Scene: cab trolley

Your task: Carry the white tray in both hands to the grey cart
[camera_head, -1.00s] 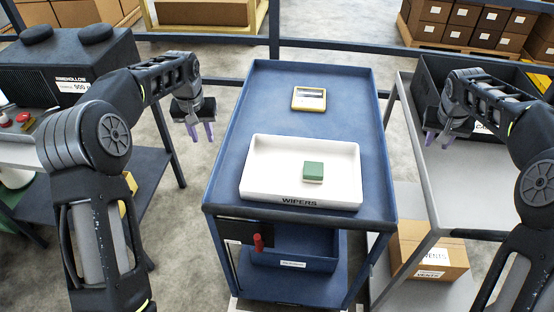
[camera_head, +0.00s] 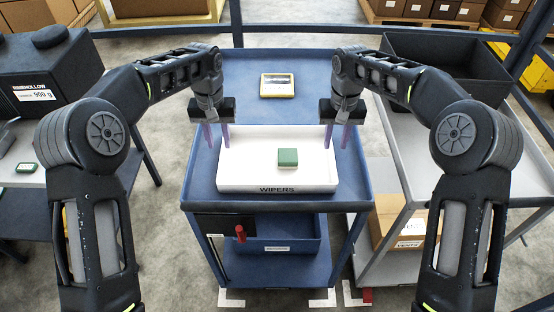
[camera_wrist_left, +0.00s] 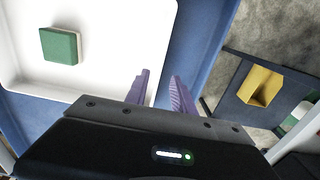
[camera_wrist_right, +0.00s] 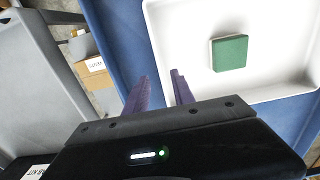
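The white tray (camera_head: 232,178), marked WIPERS, lies flat on the blue cart (camera_head: 222,75) with a green-topped block (camera_head: 288,157) in it. My left gripper (camera_head: 217,138) is at the tray's left end and my right gripper (camera_head: 337,137) at its right end, both pointing down. In the left wrist view the fingers (camera_wrist_left: 160,90) are apart, with the tray's side edge between them. The right wrist view shows the same for the right fingers (camera_wrist_right: 159,92). I cannot tell how far the tips are above the rim. The grey cart (camera_head: 402,150) stands to the right.
A yellow-framed device (camera_head: 278,86) lies on the blue cart behind the tray. A large black bin (camera_head: 446,75) takes up the grey cart's far part; its near top is bare. A cardboard box (camera_head: 392,222) sits on its lower shelf. A table with a black machine (camera_head: 45,65) is at left.

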